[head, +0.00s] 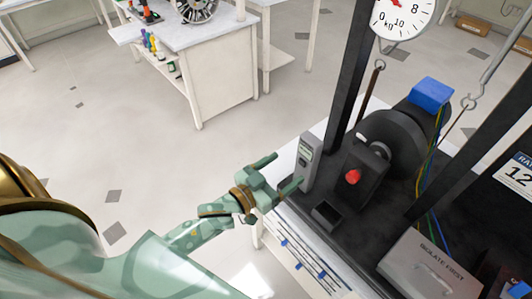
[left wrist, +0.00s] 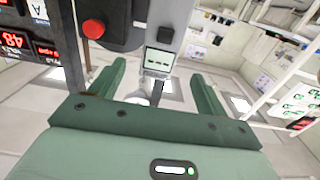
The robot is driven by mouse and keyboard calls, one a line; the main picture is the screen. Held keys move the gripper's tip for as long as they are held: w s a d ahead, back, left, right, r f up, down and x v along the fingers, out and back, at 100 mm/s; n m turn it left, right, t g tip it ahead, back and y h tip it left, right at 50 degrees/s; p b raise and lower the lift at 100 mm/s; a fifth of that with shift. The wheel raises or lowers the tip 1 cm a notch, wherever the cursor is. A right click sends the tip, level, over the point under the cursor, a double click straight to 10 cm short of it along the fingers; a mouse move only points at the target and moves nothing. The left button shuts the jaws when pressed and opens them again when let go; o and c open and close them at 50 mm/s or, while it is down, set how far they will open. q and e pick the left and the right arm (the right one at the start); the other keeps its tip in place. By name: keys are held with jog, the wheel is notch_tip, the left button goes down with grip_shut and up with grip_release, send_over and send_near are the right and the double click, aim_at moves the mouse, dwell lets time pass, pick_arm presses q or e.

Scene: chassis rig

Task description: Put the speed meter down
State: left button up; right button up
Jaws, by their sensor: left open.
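The speed meter (head: 308,155) is a slim grey handheld device with a small display. It stands upright at the near left edge of the black rig bed. In the left wrist view its lit display (left wrist: 158,60) faces me, between and beyond the two fingers. My left gripper (head: 288,171) is open just left of the meter, with its green fingers apart. The fingers (left wrist: 157,88) also show wide apart in the left wrist view, and neither visibly closes on the meter. What the meter's lower end rests on is hard to see. My right gripper is not in view.
Right of the meter are a black housing with a red knob (head: 353,177) and a small open black box (head: 327,213). A dark upright post (head: 350,75) rises behind. A grey box (head: 428,265) sits at the front right. Open floor (head: 150,150) lies left.

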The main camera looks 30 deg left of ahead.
pick_arm(q)
jog(key=shift+s+a, duration=0.1)
jog(key=shift+s, duration=0.05)
jog(key=shift+f, duration=0.1)
jog(key=s+a+f+g+y, duration=0.25)
jog(key=s+f, duration=0.25)
jog(key=f, duration=0.5)
jog(key=s+a+f+n+g+y, duration=0.1)
jog(key=s+f+g, duration=0.25)
jog(key=f, duration=0.65)
jog(key=s+a+f+g+y, duration=0.1)
jog(key=s+a+f+g, duration=0.1)
jog(key=s+f, duration=0.6)
jog(key=s+f+g+y, duration=0.1)
jog(key=s+f+g, duration=0.3)
jog(key=s+f, duration=0.3)
jog(key=s+f+g, duration=0.4)
jog(key=s+f, duration=0.3)
jog(key=s, duration=1)
jog(key=shift+s+a+m+y, duration=0.25)
jog(key=shift+a+m+y, duration=0.1)
jog(key=shift+a+m, duration=0.1)
